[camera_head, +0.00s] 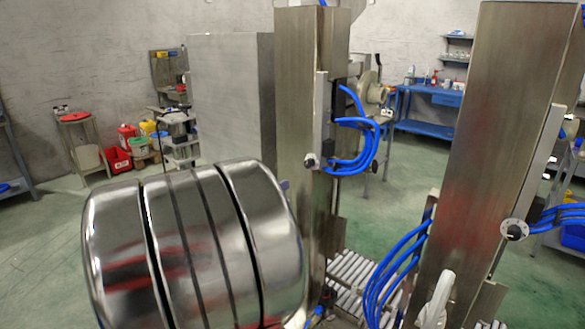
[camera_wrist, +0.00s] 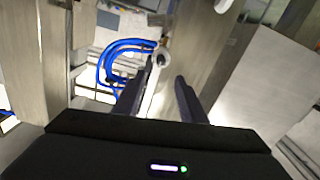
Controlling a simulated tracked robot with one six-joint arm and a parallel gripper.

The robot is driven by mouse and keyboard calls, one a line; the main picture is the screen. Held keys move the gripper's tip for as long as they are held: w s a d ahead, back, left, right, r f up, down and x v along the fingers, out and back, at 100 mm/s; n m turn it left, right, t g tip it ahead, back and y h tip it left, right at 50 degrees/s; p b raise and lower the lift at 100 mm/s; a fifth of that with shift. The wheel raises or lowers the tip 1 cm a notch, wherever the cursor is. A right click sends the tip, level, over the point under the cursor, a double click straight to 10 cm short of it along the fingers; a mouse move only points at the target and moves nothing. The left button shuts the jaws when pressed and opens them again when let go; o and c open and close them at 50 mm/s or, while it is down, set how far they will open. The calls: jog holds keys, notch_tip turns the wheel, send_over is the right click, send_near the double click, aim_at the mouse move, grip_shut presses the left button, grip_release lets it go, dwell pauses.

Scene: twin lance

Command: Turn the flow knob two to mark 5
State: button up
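Two flow knobs show in the head view. The other knob (camera_head: 514,229) sits on the right steel column, on a white dial with dark marks. The marks are too small to read, and I cannot tell which knob is number two. In the wrist view, my gripper (camera_wrist: 166,72) is open, with two dark fingers apart. A small round knob (camera_wrist: 164,58) shows just beyond and between the fingertips, next to blue hoses. I cannot tell whether they touch.
Blue hoses (camera_head: 392,275) loop between the columns above a roller conveyor (camera_head: 350,268). A white handle-like part (camera_head: 437,300) stands in front of the right column (camera_head: 490,110). A blue workbench (camera_head: 430,97) is at the back. Green floor lies open behind.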

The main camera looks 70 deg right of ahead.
aim_at(307, 166)
jog(key=x, duration=1.3)
jog(key=shift+d, duration=0.35)
jog(key=shift+c, duration=0.4)
grip_shut()
jog(key=shift+d, duration=0.15)
